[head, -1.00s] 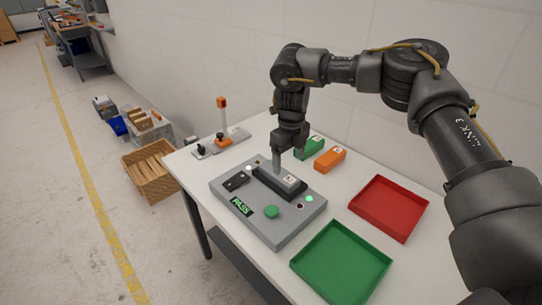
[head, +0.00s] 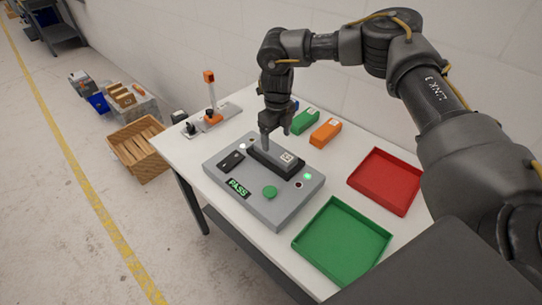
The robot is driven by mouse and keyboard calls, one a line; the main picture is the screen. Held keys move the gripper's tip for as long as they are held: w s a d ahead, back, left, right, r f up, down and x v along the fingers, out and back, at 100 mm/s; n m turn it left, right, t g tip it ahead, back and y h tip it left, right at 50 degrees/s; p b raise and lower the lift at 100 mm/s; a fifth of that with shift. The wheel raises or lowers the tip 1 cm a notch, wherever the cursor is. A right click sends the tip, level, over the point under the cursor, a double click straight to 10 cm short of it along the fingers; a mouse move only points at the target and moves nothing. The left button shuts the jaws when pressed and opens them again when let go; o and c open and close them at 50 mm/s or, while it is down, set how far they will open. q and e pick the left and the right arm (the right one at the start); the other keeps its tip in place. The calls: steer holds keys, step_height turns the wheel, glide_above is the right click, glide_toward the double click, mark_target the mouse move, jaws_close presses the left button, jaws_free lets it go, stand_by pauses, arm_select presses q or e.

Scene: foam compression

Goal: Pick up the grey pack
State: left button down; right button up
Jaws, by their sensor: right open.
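The grey pack (head: 287,158) has a white label on its end and lies in the dark slot of the grey test fixture (head: 236,193). The fixture's display reads PASS in green, and a green light is lit near its right edge. My right gripper (head: 276,138) is open and points down at the far left end of the pack. Its fingers show apart, and they partly hide that end. I cannot tell whether they touch the pack. My left gripper is not in view.
A green pack (head: 305,122) and an orange pack (head: 325,133) lie behind the fixture. A red tray (head: 385,181) and a green tray (head: 342,241) stand empty to the right. A small device with an orange-topped post (head: 210,95) stands at the back left.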

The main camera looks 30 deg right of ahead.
mark_target(276, 151)
steer(key=shift+a, duration=0.15)
steer(key=shift+f+p, duration=0.25)
steer(key=shift+p, duration=0.1)
steer(key=f, duration=0.2)
steer(key=f+p, duration=0.1)
steer(key=shift+d+f+p, duration=0.2)
steer(key=shift+f+p, duration=0.1)
steer(key=shift+f, duration=0.1)
steer(key=shift+a+f, duration=0.1)
steer(key=shift+f, duration=0.35)
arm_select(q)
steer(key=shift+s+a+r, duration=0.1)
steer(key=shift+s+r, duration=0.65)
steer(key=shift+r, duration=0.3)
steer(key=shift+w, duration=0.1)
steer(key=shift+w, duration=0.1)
arm_select(e)
steer(key=c, duration=1.1)
steer(key=shift+r, duration=0.1)
